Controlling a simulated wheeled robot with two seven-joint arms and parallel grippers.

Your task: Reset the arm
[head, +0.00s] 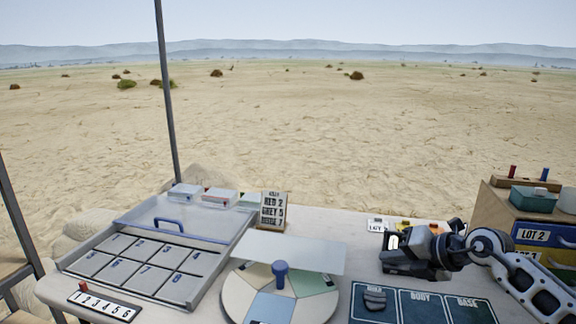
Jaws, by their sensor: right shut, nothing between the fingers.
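My right gripper (394,252) is shut and empty. It is held over the right part of the table, above the dark green mat (426,310) with its labelled sections. Its arm comes in from the right edge, in front of the drawer cabinet. A small dark piece (375,298) lies on the mat's left section, below the gripper and apart from it. My left gripper is not in view.
A round turntable (238,300) with a blue knob (281,272) and a pale panel stands mid-table. A numbered tray (72,262) is at left, a sign (273,210) behind. The drawer cabinet (498,205) stands at right.

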